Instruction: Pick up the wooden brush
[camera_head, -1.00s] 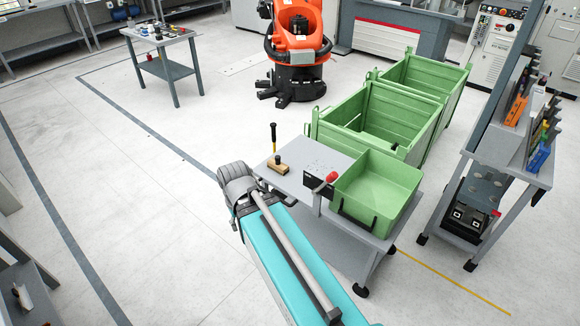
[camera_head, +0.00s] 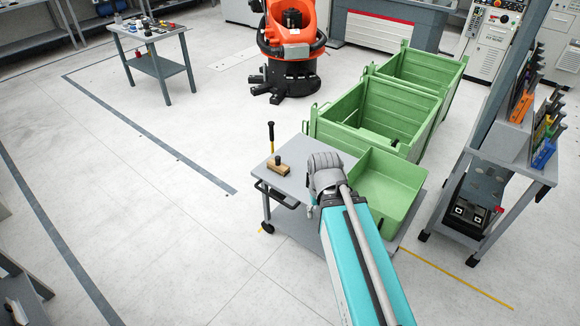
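The wooden brush (camera_head: 278,166), a small light-brown block with a dark knob on top, lies on the grey cart top (camera_head: 290,187) near its left side. My arm, with a teal and white link and a grey joint, reaches over the right part of the cart top, to the right of the brush and apart from it. My gripper cannot be made out; it is hidden behind or below the arm. Nothing visible touches the brush.
A tool with a black and yellow handle (camera_head: 271,137) stands upright just behind the brush. A green bin (camera_head: 397,183) sits on the cart's right side, close to my arm. Large green crates (camera_head: 370,118) stand behind. Floor left of the cart is clear.

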